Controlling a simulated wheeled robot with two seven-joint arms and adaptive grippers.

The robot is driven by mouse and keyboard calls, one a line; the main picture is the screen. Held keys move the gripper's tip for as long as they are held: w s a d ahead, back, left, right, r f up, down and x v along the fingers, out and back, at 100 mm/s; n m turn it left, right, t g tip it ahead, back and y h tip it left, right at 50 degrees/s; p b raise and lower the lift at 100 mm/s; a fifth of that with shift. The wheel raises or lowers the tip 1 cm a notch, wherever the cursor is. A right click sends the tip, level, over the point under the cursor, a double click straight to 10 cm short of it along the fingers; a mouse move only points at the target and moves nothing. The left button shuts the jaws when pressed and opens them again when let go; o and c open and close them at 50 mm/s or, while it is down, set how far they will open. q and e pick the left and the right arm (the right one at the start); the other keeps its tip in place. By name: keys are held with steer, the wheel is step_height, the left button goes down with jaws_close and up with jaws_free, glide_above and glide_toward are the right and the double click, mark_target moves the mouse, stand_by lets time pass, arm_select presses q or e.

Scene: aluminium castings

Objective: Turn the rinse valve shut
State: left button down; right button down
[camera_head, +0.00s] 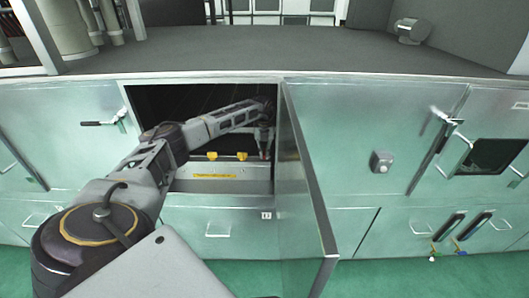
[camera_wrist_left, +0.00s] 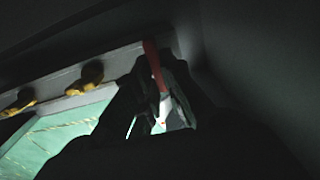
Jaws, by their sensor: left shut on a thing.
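My left arm reaches into an open cabinet bay in the head view, and my left gripper (camera_head: 265,150) points down near the bay's right side. In the dark left wrist view, the gripper (camera_wrist_left: 156,88) is shut around a thin red handle (camera_wrist_left: 151,58), which I take to be the rinse valve's. The handle stands between the fingers, with its upper end showing and its base hidden. Two yellow valve handles (camera_head: 212,155) (camera_head: 242,156) sit in a row to its left; they also show in the left wrist view (camera_wrist_left: 85,77). My right gripper is out of view.
The open cabinet door (camera_head: 308,180) stands out close to the right of my gripper. A pale ledge with a yellow label (camera_head: 214,176) lies below the valves. A grey worktop (camera_head: 300,50) is above the bay. Closed cabinets with handles flank it.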

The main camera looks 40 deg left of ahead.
mark_target(264, 153)
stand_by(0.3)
arm_select(q)
steer(key=c, duration=1.5)
jaws_free()
steer(key=shift+r, duration=3.8)
steer(key=shift+f, duration=0.1)
